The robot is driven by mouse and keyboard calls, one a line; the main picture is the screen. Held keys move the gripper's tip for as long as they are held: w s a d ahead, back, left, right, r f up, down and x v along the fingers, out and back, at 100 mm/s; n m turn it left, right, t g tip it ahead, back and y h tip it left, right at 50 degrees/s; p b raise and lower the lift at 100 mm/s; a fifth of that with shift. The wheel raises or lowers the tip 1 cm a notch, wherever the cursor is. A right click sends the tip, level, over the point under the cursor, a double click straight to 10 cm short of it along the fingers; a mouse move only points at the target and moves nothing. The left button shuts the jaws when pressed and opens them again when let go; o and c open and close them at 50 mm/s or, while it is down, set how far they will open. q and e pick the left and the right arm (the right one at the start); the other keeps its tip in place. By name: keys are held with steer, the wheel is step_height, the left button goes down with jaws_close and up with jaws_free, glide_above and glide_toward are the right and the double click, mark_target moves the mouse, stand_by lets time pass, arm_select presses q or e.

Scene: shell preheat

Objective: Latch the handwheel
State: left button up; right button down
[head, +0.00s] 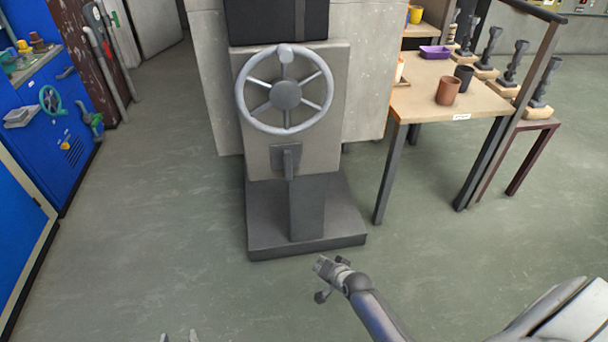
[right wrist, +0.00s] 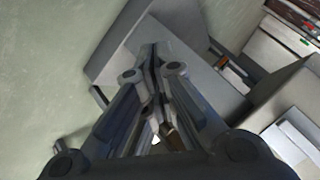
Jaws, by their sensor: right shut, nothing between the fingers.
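The grey handwheel (head: 286,94) is mounted on the upright front of a pedestal. It has several spokes, a dark hub and a round knob (head: 285,53) at the top of its rim. A dark bracket with a short lever (head: 287,160) sits below the wheel, apart from its rim. My right gripper (head: 322,267) is low in front of the pedestal base, well below the wheel, touching nothing I can see. In the right wrist view its fingers (right wrist: 154,62) meet, empty. Two tips of my left gripper (head: 180,337) show apart at the bottom edge; the rest is cut off.
The dark pedestal base (head: 307,246) juts out over the floor. A wooden table (head: 425,98) with a brown cup (head: 448,90) stands right of the pedestal. A blue cabinet (head: 50,125) stands at the left. The floor between cabinet and pedestal is clear.

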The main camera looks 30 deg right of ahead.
arm_select(q)
steer(key=w+d+r+t+h+b, duration=0.1)
steer(key=w+r+t+b, duration=0.1)
steer(key=r+t+b, duration=0.3)
steer(key=w+d+r+h+b, duration=0.1)
steer(key=w+r+b, duration=0.15)
steer(key=r, duration=0.55)
arm_select(e)
steer(key=w+d+r+m+t, duration=0.4)
steer(key=w+r+m, duration=0.1)
steer(key=w+r, duration=0.5)
arm_select(q)
steer(key=s+r+t+b, duration=0.3)
steer(key=s+r+b, duration=0.1)
steer(key=r, duration=0.3)
steer(key=s+a+r+t+h+b, duration=0.1)
steer(key=s+r+t+b, duration=0.2)
steer(key=r+b, duration=0.2)
step_height(320, 180, up, 3)
steer(key=shift+s+a+r, duration=0.15)
steer(key=shift+s+a, duration=0.1)
steer(key=shift+s, duration=0.15)
arm_select(e)
steer(key=d+r+m+t, duration=0.3)
steer(key=d+r+t, duration=0.1)
steer(key=r, duration=0.9)
steer(key=shift+w+r+m+t+h, duration=0.15)
steer(key=shift+r+m+t+h, duration=0.15)
steer(key=shift+r+m, duration=0.1)
steer(key=shift+f, duration=0.1)
